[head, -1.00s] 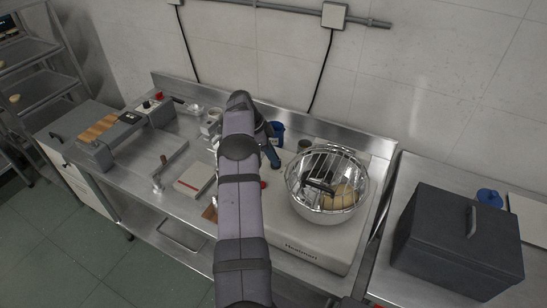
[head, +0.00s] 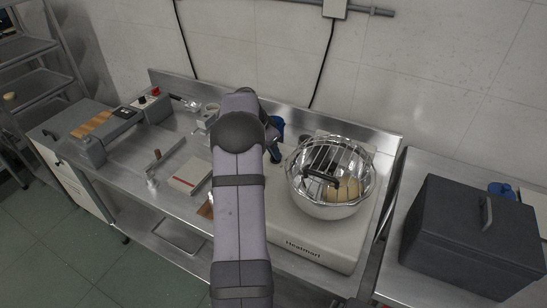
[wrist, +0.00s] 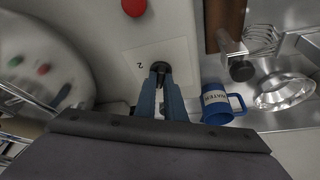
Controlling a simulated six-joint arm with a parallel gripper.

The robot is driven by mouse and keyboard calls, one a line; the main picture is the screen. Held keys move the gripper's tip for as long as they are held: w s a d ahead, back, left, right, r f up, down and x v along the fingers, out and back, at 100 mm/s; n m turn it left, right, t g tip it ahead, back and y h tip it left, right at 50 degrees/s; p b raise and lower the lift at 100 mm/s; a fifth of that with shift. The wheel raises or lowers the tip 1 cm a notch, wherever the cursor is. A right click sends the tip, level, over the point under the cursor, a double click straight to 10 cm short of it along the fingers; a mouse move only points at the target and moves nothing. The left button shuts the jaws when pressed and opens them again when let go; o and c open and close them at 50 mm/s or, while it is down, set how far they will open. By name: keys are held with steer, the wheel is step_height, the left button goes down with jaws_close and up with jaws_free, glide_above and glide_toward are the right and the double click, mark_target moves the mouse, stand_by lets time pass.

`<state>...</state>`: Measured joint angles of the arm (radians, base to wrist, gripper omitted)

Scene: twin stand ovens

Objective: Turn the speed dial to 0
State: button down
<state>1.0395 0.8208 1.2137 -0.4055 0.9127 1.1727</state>
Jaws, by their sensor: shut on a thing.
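The speed dial (wrist: 160,68) is a small black knob on a pale plate of the mixer, in the upper middle of the wrist view. A digit that looks like 2 is printed to its left; other marks are hidden or unreadable. My gripper (wrist: 161,84) has its two blue fingers closed on either side of the dial. In the head view my arm covers the dial, and only a bit of a blue finger shows beside it. The mixer (head: 299,250) is a cream body with a steel bowl (head: 327,205) under a wire guard, with dough inside.
A red button (wrist: 134,7) sits near the dial. A blue cup marked WATER (wrist: 215,105) stands close beside my fingers, with a metal ring (wrist: 285,92) past it. A dark box (head: 468,235) stands on the right-hand table. A roller device (head: 110,130) stands at the far left.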

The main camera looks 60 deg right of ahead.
steer(key=n+t, duration=0.1)
steer(key=n, duration=0.3)
steer(key=shift+s+n+t+h+b, duration=0.15)
steer(key=shift+n+t+h+b, duration=0.15)
steer(key=shift+n+t+b, duration=0.1)
steer(key=shift+r, duration=0.1)
steer(key=c, duration=1.8)
jaws_free()
steer(key=shift+c, duration=0.2)
steer(key=b+v, duration=0.1)
steer(key=v, duration=0.6)
steer(key=shift+b, duration=0.4)
steer(key=shift+a+r, duration=0.15)
